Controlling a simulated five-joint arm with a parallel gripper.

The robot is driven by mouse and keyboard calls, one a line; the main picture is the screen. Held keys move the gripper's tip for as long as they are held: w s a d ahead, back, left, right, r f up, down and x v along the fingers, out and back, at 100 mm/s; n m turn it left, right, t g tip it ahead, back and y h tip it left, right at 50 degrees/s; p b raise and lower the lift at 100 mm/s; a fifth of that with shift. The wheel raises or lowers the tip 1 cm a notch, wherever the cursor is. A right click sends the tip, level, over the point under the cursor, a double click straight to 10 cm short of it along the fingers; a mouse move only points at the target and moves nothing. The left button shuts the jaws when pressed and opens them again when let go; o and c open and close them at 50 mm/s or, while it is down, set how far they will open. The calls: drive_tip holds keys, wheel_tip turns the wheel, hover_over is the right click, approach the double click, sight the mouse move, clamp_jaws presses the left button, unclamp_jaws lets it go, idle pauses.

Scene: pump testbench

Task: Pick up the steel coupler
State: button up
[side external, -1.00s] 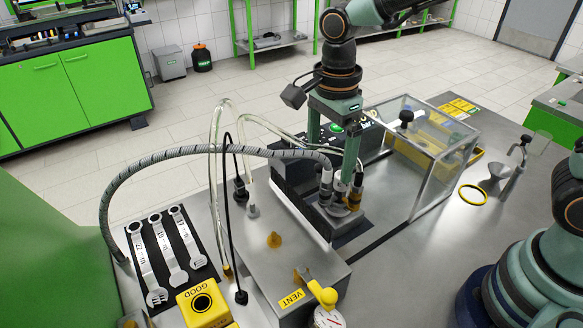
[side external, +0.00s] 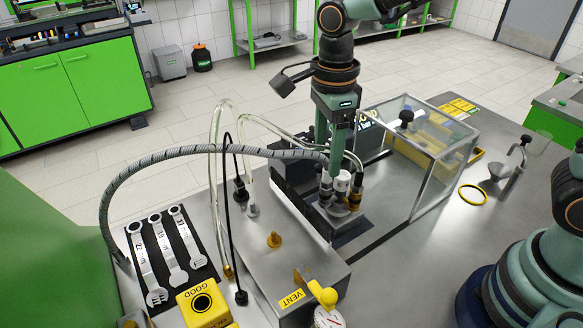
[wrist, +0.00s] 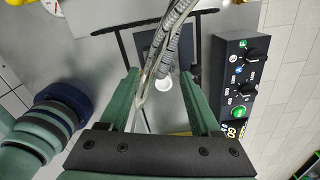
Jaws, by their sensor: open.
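The steel coupler seems to be the grey fitting (side external: 325,188) at the end of the braided hose, in a cluster of upright fittings on a small block; I cannot be sure which one it is. A white-topped fitting (side external: 342,182) and a dark and brass one (side external: 356,192) stand beside it. My gripper (side external: 335,172) points down over this cluster, its fingers nearly lined up in the side view. In the wrist view my gripper (wrist: 161,80) is open, with hoses and a white round end (wrist: 163,84) showing between the fingers. Contact with the coupler cannot be told.
A clear-walled box (side external: 430,170) stands close to the right of the cluster. The braided hose (side external: 180,153) and clear tubes (side external: 215,150) arch on the left. A black control panel (wrist: 238,75) is beside my gripper. A yellow ring (side external: 473,195) lies on the bench at right.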

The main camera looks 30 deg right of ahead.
sight(326, 180)
drive_tip(key=f, duration=0.8)
drive_tip(key=shift+d+f, duration=0.15)
drive_tip(key=shift+d, duration=0.1)
clamp_jaws()
